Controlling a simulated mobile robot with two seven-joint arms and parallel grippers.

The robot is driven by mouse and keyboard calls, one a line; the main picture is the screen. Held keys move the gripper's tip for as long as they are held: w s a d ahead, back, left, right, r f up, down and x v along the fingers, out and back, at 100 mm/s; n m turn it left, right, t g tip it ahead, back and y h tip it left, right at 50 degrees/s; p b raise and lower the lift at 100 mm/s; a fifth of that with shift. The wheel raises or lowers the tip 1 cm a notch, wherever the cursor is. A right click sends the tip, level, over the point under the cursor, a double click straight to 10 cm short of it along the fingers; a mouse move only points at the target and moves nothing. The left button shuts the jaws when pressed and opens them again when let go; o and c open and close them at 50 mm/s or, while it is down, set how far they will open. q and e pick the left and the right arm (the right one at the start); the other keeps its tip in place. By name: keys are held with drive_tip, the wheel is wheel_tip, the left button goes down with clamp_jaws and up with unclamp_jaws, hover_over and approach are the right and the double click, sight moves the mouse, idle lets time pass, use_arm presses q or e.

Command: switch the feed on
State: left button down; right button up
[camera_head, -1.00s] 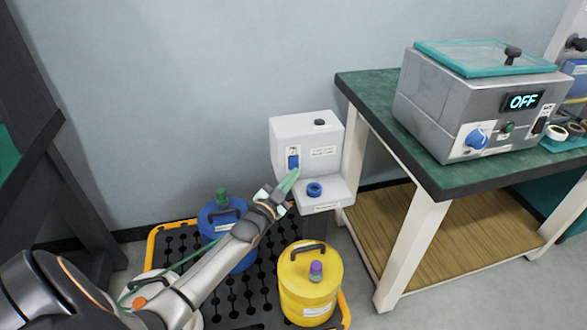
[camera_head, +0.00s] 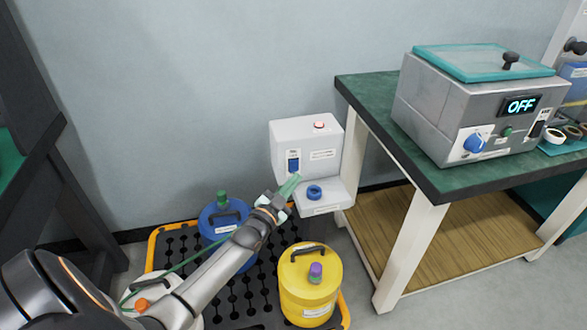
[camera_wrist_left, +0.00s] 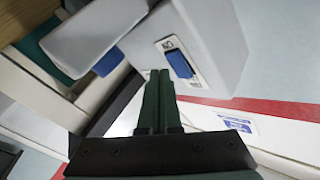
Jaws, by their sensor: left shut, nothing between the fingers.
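The white feed box (camera_head: 305,148) stands by the wall, left of the green-topped table. Its front carries a blue rocker switch (camera_head: 293,165), which also shows close up in the left wrist view (camera_wrist_left: 180,64) beside an ON marking. My left gripper (camera_head: 294,180) has green fingers that are shut and empty. In the left wrist view the fingertips (camera_wrist_left: 159,74) are just beside the switch and appear apart from it. My right gripper is not in view.
A blue canister (camera_head: 221,224) and a yellow canister (camera_head: 309,283) stand on a black tray with a yellow rim (camera_head: 153,246), under and beside my left arm. A grey machine (camera_head: 478,110) showing OFF sits on the green-topped table (camera_head: 372,97) at right.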

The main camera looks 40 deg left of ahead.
use_arm(q)
drive_tip(key=s+d+p, duration=0.3)
drive_tip(key=shift+s+d+r+p, duration=0.15)
drive_tip(key=shift+d+r+p, duration=0.15)
drive_tip(key=shift+d+p, duration=0.1)
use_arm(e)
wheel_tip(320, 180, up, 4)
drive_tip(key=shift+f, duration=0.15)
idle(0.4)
